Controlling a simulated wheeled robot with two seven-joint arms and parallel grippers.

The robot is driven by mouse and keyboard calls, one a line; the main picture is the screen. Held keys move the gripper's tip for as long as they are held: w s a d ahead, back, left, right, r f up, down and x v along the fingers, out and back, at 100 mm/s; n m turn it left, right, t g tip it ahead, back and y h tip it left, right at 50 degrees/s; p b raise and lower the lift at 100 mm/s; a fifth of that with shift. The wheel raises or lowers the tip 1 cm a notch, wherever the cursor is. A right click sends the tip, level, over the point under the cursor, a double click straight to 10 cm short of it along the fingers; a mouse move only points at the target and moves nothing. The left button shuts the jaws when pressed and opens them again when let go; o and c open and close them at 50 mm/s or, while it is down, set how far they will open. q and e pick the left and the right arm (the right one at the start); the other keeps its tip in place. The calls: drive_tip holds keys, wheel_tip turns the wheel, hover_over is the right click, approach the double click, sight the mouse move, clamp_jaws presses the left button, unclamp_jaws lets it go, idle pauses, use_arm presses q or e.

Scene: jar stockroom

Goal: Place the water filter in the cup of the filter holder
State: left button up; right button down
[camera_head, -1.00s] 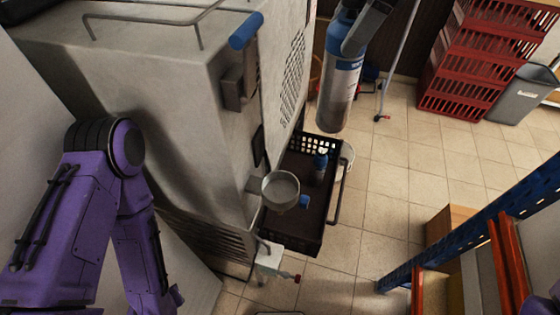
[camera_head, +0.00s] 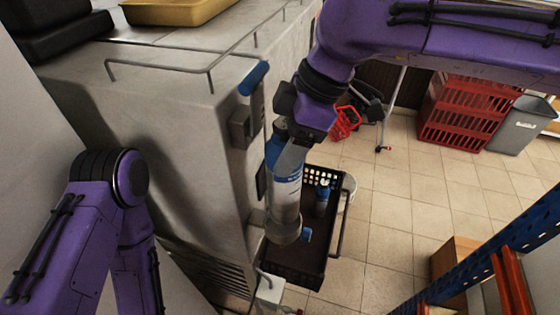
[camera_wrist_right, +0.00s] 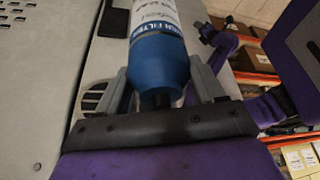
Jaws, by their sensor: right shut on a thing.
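The water filter (camera_head: 286,190) is a clear-grey cylinder with a blue top and label. My right gripper (camera_head: 291,150) is shut on its blue top end, and the filter hangs nearly upright beside the steel machine. In the right wrist view the blue cap (camera_wrist_right: 160,62) sits between the fingers of the gripper (camera_wrist_right: 160,85). The round grey cup of the filter holder (camera_head: 284,234) shows at the filter's lower end. The filter covers most of the cup, so I cannot tell whether its bottom is inside or just above it. My left gripper is out of view.
The steel machine (camera_head: 190,110) stands close on the left, with a rail and a gold tray (camera_head: 180,10) on top. A black crate cart (camera_head: 305,265) holding a small blue bottle (camera_head: 323,190) is below. Red crates (camera_head: 465,112) and a blue rack (camera_head: 500,235) stand right. Floor between is open.

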drive_tip(key=shift+d+p+x, duration=0.15)
drive_tip(key=shift+d+x, duration=0.05)
drive_tip(key=shift+x, duration=0.85)
drive_tip(key=shift+d+p+x, duration=0.15)
drive_tip(key=shift+d+x, duration=0.1)
drive_tip(key=shift+x, duration=0.85)
drive_tip(key=shift+s+f, duration=0.15)
drive_tip(key=shift+c, duration=0.4)
unclamp_jaws()
drive_tip(key=shift+s, duration=0.1)
drive_tip(key=b+v, duration=0.1)
drive_tip(key=v, duration=1.1)
